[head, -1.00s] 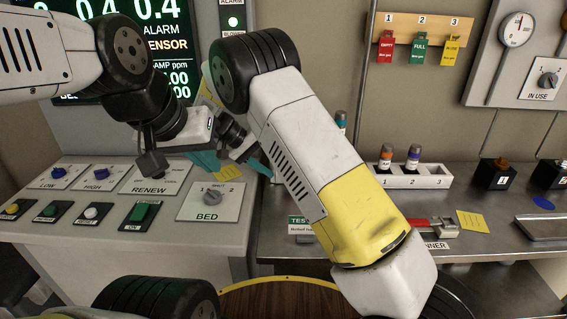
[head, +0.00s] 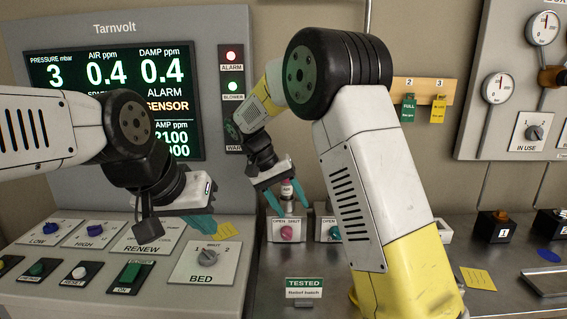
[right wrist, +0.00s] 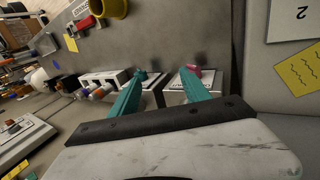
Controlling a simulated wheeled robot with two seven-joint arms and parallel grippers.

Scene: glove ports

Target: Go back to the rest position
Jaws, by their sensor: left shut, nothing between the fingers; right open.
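My left gripper (head: 203,224) is shut and empty in the head view. Its teal fingers are above the sloped control panel (head: 168,262), near the BED knob (head: 207,258). My right gripper (head: 287,208) is open in the head view, fingers pointing down in front of the wall side of the bench. In the right wrist view the two teal fingers (right wrist: 160,92) are spread apart, with a pink knob (right wrist: 193,70) beyond one fingertip. Nothing is clearly gripped.
OPEN/SHUT valve boxes (head: 285,228) stand behind my right gripper. A TESTED sign (head: 304,287) stands on the bench (head: 258,300). Green and yellow tags (head: 423,106) hang to the right. A large display (head: 112,105) rises behind my left arm. My right arm hides part of the bench.

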